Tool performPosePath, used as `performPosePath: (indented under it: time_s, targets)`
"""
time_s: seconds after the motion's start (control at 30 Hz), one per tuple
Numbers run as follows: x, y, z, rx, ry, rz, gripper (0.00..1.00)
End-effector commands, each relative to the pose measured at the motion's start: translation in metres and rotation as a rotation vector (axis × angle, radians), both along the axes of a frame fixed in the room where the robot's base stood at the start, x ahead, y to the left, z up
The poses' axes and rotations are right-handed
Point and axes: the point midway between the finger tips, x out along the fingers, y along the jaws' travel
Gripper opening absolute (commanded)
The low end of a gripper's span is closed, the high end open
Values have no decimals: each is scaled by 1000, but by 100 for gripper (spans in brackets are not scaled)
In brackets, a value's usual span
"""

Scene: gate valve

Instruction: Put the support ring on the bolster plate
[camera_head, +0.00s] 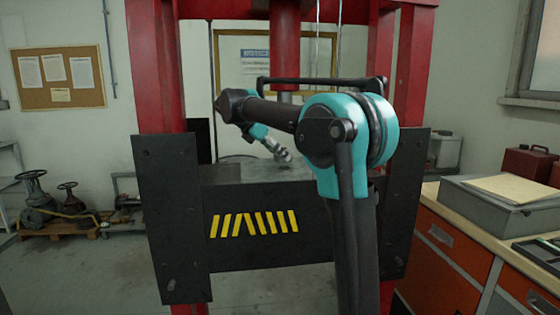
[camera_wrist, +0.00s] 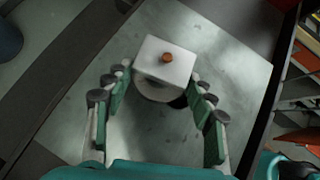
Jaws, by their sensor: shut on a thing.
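In the wrist view, a pale square block with a copper-coloured knob on its face shows between and just beyond the fingertips of my gripper (camera_wrist: 160,82). A rounded pale part, seemingly the support ring (camera_wrist: 155,91), shows just below the block; its full shape is hidden. My gripper is shut on this piece. The bolster plate (camera_wrist: 75,125) is the grey flat surface behind it; I cannot tell if the piece touches it. In the head view, my gripper (camera_head: 284,156) hangs low over the plate's top (camera_head: 235,174); the ring cannot be made out there.
Red press columns (camera_head: 155,65) stand on both sides, with the red ram (camera_head: 286,40) above. A dark front panel with yellow stripes (camera_head: 253,224) faces me. An orange-drawered bench (camera_head: 450,265) stands at right. Valves on a pallet (camera_head: 45,205) lie at left.

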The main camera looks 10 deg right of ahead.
Motion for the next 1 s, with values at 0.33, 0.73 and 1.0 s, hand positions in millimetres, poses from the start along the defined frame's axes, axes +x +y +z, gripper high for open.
performPosePath:
  time_s: [0.33, 0.73, 1.0]
  targets:
    - [-21, 0, 0, -1, -1, 2, 0]
    - [-37, 0, -15, -1, 0, 0, 0]
    - [-37, 0, -16, -1, 0, 0, 0]
